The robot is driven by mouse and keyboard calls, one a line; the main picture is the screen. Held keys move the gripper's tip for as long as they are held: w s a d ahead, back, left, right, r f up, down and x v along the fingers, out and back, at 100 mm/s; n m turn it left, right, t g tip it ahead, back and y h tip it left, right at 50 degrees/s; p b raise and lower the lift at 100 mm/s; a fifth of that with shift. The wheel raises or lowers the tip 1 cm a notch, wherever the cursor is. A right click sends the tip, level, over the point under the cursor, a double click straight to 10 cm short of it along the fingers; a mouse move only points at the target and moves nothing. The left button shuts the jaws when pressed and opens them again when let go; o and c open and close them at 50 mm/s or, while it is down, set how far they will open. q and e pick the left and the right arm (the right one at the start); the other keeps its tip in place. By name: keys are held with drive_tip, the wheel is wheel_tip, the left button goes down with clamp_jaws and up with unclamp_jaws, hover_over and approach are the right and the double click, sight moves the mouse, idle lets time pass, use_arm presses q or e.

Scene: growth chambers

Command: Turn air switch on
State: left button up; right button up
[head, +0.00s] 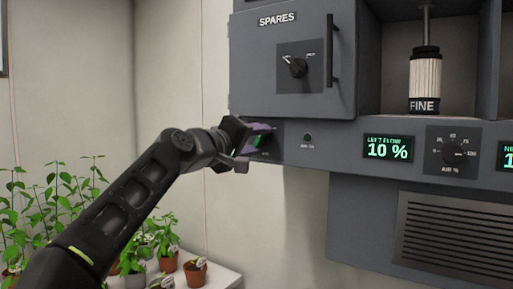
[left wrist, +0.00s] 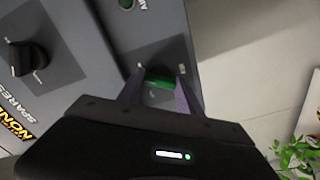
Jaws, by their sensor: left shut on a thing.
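The air switch is a small green piece (head: 264,141) on a dark plate at the left end of the grey panel's lower strip. It also shows in the left wrist view (left wrist: 160,82), between the two purple-grey fingers. My left gripper (head: 262,134) reaches in from the left and is shut on the switch; the fingers hide part of it in the head view. A small round green lamp (head: 307,137) sits just right of the switch, with a label beneath that is hard to read. My right gripper is not in view.
Above the switch is a SPARES door (head: 265,65) with a black knob (head: 298,66) and a vertical handle (head: 332,50). To the right are a 10 % display (head: 388,148) and a dial (head: 453,152). Potted plants (head: 160,240) stand low at left.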

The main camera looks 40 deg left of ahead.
use_arm(q)
drive_tip(key=shift+f+m+b, duration=0.15)
drive_tip(key=shift+m+b, duration=0.35)
drive_tip(key=shift+m, duration=0.8)
drive_tip(key=o, duration=1.4)
drive_tip(key=shift+c, duration=0.2)
drive_tip(key=shift+s, duration=0.15)
drive_tip(key=s+b, duration=0.2)
drive_tip(key=s, duration=0.5)
drive_tip(key=shift+s, duration=0.25)
drive_tip(key=shift+d, duration=0.1)
